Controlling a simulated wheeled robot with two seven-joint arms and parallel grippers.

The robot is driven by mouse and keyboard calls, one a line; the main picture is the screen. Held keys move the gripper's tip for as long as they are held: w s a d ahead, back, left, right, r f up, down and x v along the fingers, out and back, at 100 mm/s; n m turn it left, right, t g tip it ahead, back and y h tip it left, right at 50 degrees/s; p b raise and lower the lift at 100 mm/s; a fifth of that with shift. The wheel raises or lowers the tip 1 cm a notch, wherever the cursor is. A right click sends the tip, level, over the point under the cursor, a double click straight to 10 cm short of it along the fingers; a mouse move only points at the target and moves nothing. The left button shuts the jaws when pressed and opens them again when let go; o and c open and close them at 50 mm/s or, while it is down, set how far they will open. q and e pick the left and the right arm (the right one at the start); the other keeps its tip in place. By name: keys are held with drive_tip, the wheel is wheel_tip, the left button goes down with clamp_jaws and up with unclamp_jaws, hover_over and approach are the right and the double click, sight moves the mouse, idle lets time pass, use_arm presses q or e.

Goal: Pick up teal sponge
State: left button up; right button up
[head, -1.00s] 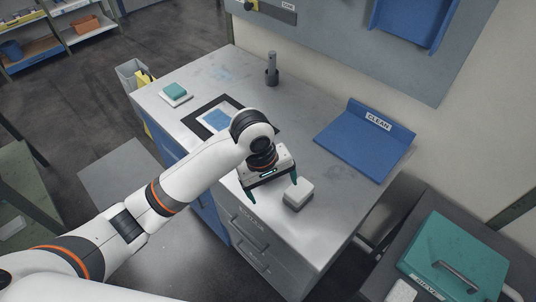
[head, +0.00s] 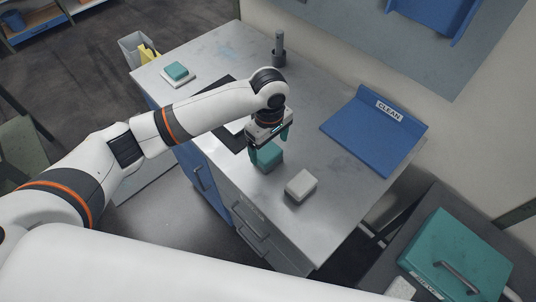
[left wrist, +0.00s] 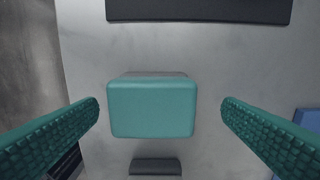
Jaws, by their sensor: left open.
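A teal sponge (head: 268,158) lies on the grey workbench (head: 330,215), right below my left gripper (head: 269,146). In the left wrist view the sponge (left wrist: 151,110) sits between the two teal fingers, with a gap on each side and a greyish edge along its far side. My left gripper (left wrist: 160,108) is open and empty. A second teal block (head: 176,70) rests on a white pad (head: 180,82) at the bench's far left. My right gripper is not in view.
A blue tray marked CLEAN (head: 360,140) is at the right, and a grey spindle (head: 279,48) stands at the back. A teal lidded box (head: 455,255) sits lower right.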

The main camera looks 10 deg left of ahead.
sight(268, 151)
use_arm(q)
drive_tip(key=f, duration=0.3)
drive_tip(key=shift+s+a+f+p, duration=0.15)
drive_tip(key=shift+s+f+p, duration=0.15)
drive_tip(key=shift+s+f, duration=0.1)
drive_tip(key=shift+f, duration=0.3)
drive_tip(key=shift+w, duration=0.1)
drive_tip(key=shift+c, duration=0.3)
drive_tip(key=c, duration=1)
drive_tip(key=shift+r, duration=0.1)
